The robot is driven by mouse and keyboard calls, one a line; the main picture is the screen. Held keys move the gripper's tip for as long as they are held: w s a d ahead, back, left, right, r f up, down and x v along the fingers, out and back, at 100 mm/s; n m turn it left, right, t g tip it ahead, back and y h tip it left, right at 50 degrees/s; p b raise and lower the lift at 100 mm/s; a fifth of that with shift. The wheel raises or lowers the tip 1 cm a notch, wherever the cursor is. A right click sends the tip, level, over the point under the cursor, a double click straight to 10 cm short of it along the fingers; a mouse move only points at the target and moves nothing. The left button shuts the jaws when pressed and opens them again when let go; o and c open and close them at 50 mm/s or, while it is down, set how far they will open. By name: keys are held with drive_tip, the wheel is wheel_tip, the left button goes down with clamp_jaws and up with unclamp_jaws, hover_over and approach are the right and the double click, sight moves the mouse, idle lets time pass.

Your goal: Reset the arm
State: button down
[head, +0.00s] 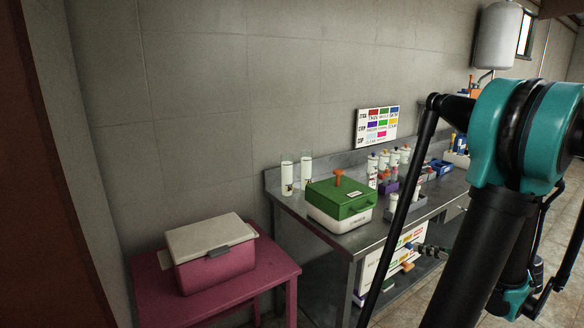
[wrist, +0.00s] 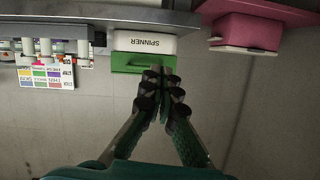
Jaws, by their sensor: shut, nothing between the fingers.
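My gripper (wrist: 163,82) shows in the wrist view with its fingers together and nothing between them. It appears in front of the green lid of the spinner box (wrist: 145,50); I cannot tell how far apart they are. The spinner box (head: 342,205), green on white with an orange knob, stands on the steel bench (head: 330,240). The wrist view looks upside down.
A pink cooler with a pale lid (head: 213,258) sits on a pink table (head: 165,309) at the left. A white tank (head: 497,37) hangs at upper right.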

drive_tip(key=s+a+f+m+g+h, duration=0.1)
drive_tip(key=a+f+m+g, duration=0.2)
drive_tip(key=a, duration=0.4)
drive_tip(key=a+f+g+h, duration=0.1)
drive_tip(key=a+f+g, duration=0.25)
drive_tip(key=a, duration=0.35)
drive_tip(key=s+a+f+m+h, duration=0.1)
drive_tip(key=s+a+f+h, duration=0.1)
drive_tip(key=s+h, duration=0.1)
drive_tip(key=s+a+f+m+g+h, duration=0.1)
drive_tip(key=s+a+f+h, duration=0.1)
drive_tip(key=s+f+h, duration=0.1)
drive_tip(key=shift+s+a+f+m+h, duration=0.3)
drive_tip(key=shift+s+a+m+h, duration=0.15)
drive_tip(key=shift+s, duration=0.85)
